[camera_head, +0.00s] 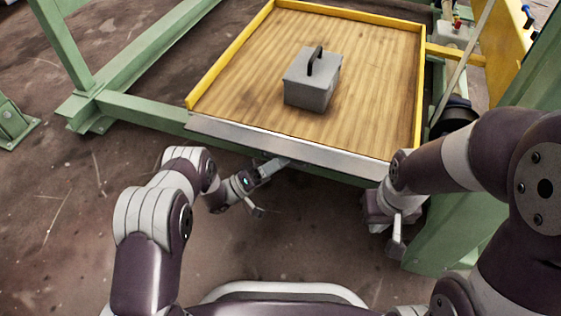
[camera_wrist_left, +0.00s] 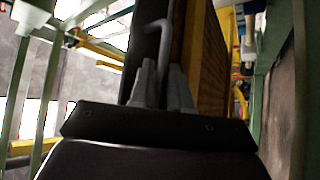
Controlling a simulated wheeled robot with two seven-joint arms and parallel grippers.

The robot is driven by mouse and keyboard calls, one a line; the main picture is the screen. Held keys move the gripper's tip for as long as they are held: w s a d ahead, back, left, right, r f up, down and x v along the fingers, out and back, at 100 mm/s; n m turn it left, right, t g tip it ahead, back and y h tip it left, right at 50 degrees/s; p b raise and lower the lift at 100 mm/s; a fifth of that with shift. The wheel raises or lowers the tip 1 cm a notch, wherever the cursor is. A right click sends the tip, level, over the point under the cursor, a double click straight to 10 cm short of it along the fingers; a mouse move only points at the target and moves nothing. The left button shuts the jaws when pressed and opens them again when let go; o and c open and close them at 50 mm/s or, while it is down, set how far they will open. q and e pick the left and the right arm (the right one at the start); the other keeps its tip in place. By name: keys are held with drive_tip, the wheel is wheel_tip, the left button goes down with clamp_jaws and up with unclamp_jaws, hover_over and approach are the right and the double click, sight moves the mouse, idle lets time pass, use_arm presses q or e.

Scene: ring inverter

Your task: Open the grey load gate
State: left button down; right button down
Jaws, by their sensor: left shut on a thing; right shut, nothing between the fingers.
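The grey load gate (camera_head: 290,146) is a long metal strip along the near edge of the wooden platform (camera_head: 250,75). It spans the whole near side, with no clear gap seen at its ends. My left gripper (camera_head: 283,163) is at the gate's outer face, just below its middle. In the left wrist view my left gripper (camera_wrist_left: 164,88) is shut around a thin bent grey handle (camera_wrist_left: 162,40) beside a dark panel. The gripped part is mostly hidden by the fingers. My right gripper (camera_head: 396,246) is shut and empty, pointing down near the gate's right end.
A grey box (camera_head: 312,84) with a black handle stands on the platform, clear of the gate. Yellow rails (camera_head: 232,52) edge the platform. Green frame beams (camera_head: 140,113) stand left, with a green post (camera_head: 440,230) at right. The floor in front is open.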

use_arm(q)
drive_tip(key=c, duration=1.2)
unclamp_jaws()
drive_tip(key=shift+o, duration=0.2)
drive_tip(key=p+v, duration=0.4)
drive_tip(key=v, duration=0.9)
